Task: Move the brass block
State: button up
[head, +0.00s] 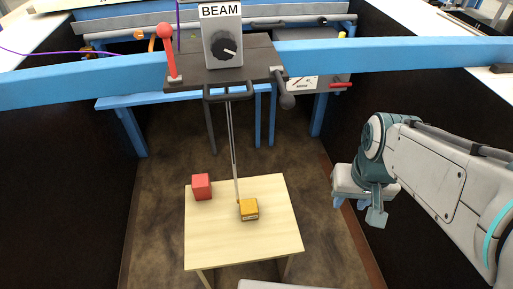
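The brass block (249,210), a small yellow-gold box with a dark mark on its front face, sits on a light wooden table (225,240) right of its middle. Two thin rods (235,150) run down from the dark carriage to the block's left edge; I cannot tell whether they are attached to it. My gripper (359,208) hangs to the right of the table, apart from the block. Its fingers look spread, with nothing seen between them.
A red cube (201,187) sits on the table left of the brass block. A blue beam (400,52) crosses above, bearing a dark carriage (255,65) with a BEAM dial box (222,38) and a red-knobbed lever (168,52). Dark walls stand on both sides.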

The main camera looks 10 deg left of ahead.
aim_at(249, 210)
jog(key=k, duration=0.35)
jog(key=u, duration=1.95)
jog(key=k, duration=0.85)
jog(key=z, duration=0.8)
jog(key=i, duration=0.5)
